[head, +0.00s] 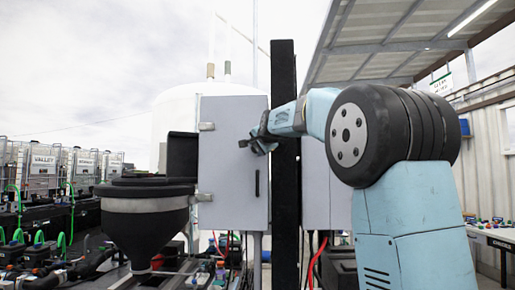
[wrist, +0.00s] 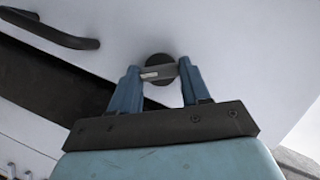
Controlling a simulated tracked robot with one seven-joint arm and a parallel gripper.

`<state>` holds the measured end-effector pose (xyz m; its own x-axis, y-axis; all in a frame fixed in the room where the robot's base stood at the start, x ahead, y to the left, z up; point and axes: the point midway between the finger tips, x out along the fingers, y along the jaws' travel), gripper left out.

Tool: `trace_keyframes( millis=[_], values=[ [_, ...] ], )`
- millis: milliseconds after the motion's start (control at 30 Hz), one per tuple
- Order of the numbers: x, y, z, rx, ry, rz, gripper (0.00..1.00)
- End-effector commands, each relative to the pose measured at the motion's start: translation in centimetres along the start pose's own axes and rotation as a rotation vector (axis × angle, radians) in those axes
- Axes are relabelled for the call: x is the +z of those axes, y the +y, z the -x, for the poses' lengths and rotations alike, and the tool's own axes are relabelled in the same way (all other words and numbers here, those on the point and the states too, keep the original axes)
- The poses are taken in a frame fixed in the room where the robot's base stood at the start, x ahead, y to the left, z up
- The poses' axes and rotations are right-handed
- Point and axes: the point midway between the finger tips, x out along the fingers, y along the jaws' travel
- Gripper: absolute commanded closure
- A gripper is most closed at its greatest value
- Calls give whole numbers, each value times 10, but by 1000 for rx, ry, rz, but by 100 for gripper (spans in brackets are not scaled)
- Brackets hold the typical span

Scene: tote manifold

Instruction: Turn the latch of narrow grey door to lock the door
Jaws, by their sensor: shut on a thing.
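The narrow grey door (head: 222,170) stands upright left of a black post in the head view, with hinges on its left side and a dark handle (head: 257,183) near its right edge. It fills much of the wrist view as a pale surface (wrist: 240,40). The latch (wrist: 158,72) is a dark round knob with a lighter grip bar across it. My gripper (wrist: 160,73) has its two blue fingers on either side of this bar and is shut on it. In the head view my gripper (head: 258,143) is at the door's right side, above the handle, and hides the latch.
A black post (head: 285,190) stands just right of the door. A second grey cabinet (head: 318,190) is behind my arm. A dark hopper (head: 146,215) stands left of the door. Pipes and hoses (head: 180,265) lie low at the front left.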

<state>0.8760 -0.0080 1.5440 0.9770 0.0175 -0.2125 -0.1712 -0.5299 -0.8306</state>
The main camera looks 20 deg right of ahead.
Motion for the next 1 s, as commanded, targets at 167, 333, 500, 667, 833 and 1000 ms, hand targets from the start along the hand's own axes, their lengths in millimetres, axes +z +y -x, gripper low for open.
trace_keyframes(
  millis=[167,333,500,667,833,1000],
  values=[
    [0,1,-1,9,-2,19,84],
    [0,1,-1,35,-3,82,84],
    [-1,0,-1,82,-2,193,84],
    [-1,-1,-1,139,-2,328,84],
    [0,-2,-2,200,-2,478,84],
    [1,-3,-2,259,-2,618,84]
  ],
)
